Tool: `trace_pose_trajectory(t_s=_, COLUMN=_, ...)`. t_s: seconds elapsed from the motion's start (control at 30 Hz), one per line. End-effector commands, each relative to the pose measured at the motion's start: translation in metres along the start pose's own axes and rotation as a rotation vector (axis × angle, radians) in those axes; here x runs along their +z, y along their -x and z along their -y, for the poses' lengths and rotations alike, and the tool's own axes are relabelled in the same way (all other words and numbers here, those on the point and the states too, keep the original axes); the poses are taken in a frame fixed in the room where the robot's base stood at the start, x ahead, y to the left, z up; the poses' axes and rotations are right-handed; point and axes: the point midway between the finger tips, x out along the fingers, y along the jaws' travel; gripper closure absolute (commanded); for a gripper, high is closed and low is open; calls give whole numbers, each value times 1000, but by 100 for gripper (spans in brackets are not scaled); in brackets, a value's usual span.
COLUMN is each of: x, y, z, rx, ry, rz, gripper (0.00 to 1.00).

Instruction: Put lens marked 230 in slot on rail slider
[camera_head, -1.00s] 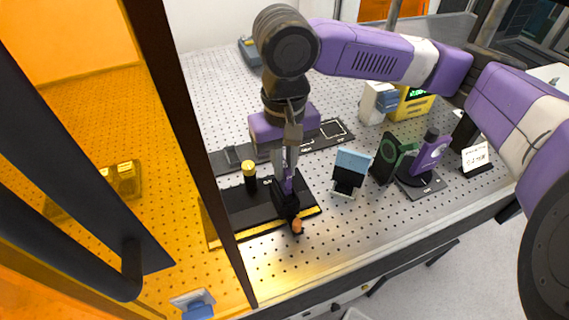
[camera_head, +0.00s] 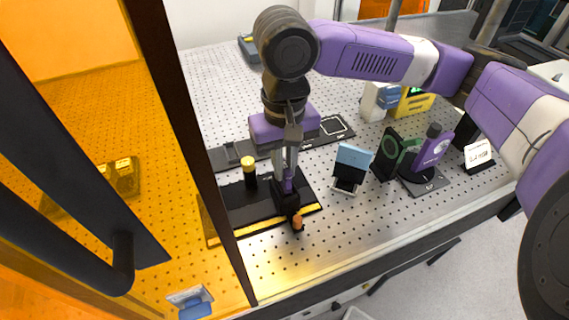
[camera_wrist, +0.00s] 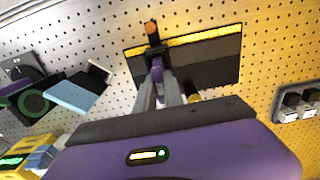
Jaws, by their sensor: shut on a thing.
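My gripper (camera_head: 287,172) points down over the black rail base. In the wrist view my gripper (camera_wrist: 159,78) is shut on a small purple piece (camera_wrist: 157,64), taken as the lens; no marking is readable. The piece also shows in the head view (camera_head: 288,185). It is at the top of the black rail slider (camera_head: 285,203), which has an orange knob (camera_head: 297,222) in front. The slider's slot is hidden, so I cannot tell how far the piece sits in it. The black rail base (camera_head: 240,205) has a yellow front strip.
A yellow-capped black post (camera_head: 249,172) stands left of my gripper. A light-blue-topped stand (camera_head: 352,158), a black holder with a green ring (camera_head: 388,155) and a purple device (camera_head: 432,150) stand to the right. An orange panel and dark frame (camera_head: 185,130) bound the left side. The front perforated table is clear.

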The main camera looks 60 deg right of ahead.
Motion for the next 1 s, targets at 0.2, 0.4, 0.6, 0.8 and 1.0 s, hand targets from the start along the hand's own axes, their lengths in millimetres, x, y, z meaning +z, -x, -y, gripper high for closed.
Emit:
trace_pose_trajectory(t_s=0.2, x=0, y=-3, z=0, rx=0, ry=0, rz=0, gripper=100)
trace_pose_trajectory(t_s=0.4, x=0, y=-5, z=0, rx=0, ry=0, rz=0, gripper=100)
trace_pose_trajectory(t_s=0.6, x=0, y=-5, z=0, rx=0, ry=0, rz=0, gripper=62)
trace_pose_trajectory(t_s=0.8, x=0, y=-5, z=0, rx=0, ry=0, rz=0, gripper=62)
trace_pose_trajectory(t_s=1.0, x=0, y=-2, z=0, rx=0, ry=0, rz=0, gripper=62)
